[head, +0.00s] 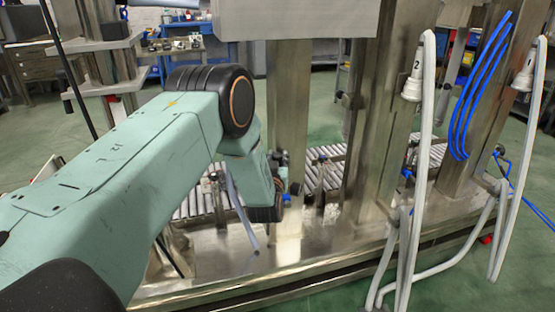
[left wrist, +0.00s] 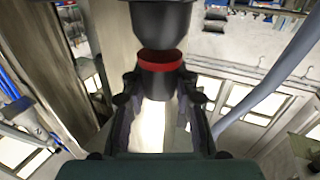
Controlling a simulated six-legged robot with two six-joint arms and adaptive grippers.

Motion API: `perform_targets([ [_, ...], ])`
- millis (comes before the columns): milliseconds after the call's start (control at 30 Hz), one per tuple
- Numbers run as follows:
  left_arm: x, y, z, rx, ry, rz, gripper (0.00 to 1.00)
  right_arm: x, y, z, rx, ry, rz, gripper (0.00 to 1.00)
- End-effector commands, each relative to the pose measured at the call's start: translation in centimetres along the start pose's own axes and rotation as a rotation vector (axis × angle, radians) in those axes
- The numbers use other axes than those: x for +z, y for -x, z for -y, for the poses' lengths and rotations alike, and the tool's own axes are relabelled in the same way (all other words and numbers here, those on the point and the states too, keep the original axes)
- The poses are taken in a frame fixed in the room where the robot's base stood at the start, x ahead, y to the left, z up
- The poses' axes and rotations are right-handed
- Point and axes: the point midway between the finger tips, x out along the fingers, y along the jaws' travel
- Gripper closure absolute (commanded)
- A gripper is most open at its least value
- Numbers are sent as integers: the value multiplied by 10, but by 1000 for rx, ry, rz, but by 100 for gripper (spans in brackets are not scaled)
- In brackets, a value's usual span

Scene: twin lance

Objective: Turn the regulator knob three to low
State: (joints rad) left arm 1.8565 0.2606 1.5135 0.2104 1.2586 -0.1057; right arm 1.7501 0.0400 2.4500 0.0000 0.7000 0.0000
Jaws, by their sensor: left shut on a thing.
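A dark cylindrical knob (left wrist: 160,82) with a red band around it hangs at the top middle of the left wrist view, below a wider dark body (left wrist: 161,24). My left gripper (left wrist: 157,100) has its two black fingers on either side of the knob's lower part and is shut on it. No number or low mark can be read on the knob. In the head view my left arm reaches in from the left, and its wrist hides the knob and most of the gripper. My right gripper is in neither view.
Steel posts (head: 380,120) stand on a steel base (head: 320,245). White lances with hoses (head: 428,120), one marked 2, hang at the right. Blue coiled hose (head: 470,105) hangs beside them. A roller conveyor (head: 325,172) runs behind. A grey tube passes close at right in the wrist view.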

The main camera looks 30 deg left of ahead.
Motion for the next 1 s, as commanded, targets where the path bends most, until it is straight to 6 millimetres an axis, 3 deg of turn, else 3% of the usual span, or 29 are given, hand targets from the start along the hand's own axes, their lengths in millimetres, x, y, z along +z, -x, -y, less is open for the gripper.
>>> perform_targets([
  [300, 0, 1, -1, -112, 0, -4, 100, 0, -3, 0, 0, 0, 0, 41],
  [667, 1, 1, 0, -119, -1, -2, 100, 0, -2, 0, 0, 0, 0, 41],
  [700, 1, 1, 0, -119, -1, -2, 68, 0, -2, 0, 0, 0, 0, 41],
  [1000, 0, 1, 0, -119, 0, -3, 47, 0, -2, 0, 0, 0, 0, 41],
])
